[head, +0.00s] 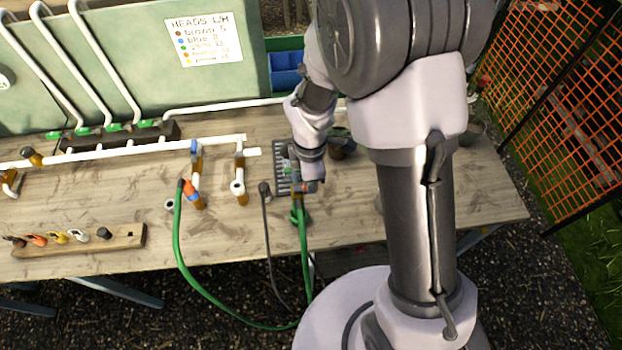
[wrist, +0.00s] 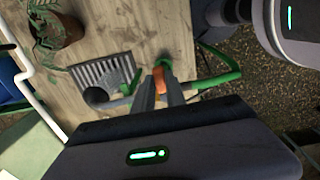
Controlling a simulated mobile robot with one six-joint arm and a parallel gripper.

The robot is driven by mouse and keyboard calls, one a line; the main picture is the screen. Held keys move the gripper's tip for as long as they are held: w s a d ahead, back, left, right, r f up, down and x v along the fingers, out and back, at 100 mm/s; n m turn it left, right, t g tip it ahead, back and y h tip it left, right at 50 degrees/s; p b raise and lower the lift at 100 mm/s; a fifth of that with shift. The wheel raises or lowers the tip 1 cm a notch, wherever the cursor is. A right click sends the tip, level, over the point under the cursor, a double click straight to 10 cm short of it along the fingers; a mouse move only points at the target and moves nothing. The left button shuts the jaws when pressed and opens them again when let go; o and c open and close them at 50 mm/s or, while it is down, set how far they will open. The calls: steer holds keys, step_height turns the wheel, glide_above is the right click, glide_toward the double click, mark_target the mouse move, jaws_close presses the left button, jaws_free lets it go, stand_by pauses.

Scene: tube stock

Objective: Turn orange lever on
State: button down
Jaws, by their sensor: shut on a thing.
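My gripper (head: 297,183) is low over the right part of the wooden bench, at the end of the bent arm. In the wrist view its two fingers (wrist: 161,88) are close together around an orange piece (wrist: 163,74), which looks like the orange lever. They are shut on it. Green hose (wrist: 220,72) and a grey fitting are beside the fingertips. In the head view my gripper mostly hides the lever, so its turned position cannot be told. A green hose (head: 303,232) hangs down from under the gripper.
A slotted grate (head: 281,158) lies behind the gripper. A potted plant (wrist: 58,30) stands near. White pipes (head: 128,152) and an orange hose connector (head: 190,190) are to the left. A wooden rack (head: 128,238) of coloured pieces is at front left.

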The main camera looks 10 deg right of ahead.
steer(key=c, duration=1.4)
jaws_free()
steer(key=shift+o, duration=0.2)
step_height(320, 180, up, 18)
steer(key=p, duration=0.3)
steer(key=shift+f, duration=0.25)
steer(key=shift+s+a, duration=0.1)
steer(key=s+d+f+m+t+y+b, duration=0.1)
steer(key=s+f+m+b, duration=0.4)
steer(key=m+b, duration=0.6)
steer(key=s+d+f+m+t+y+b, duration=0.1)
steer(key=s+f+m+t+b, duration=0.3)
steer(key=s+m+b, duration=0.6)
steer(key=shift+d+f+m+t+b, duration=0.3)
steer(key=shift+d+f+m+b, duration=0.3)
steer(key=shift+f, duration=0.2)
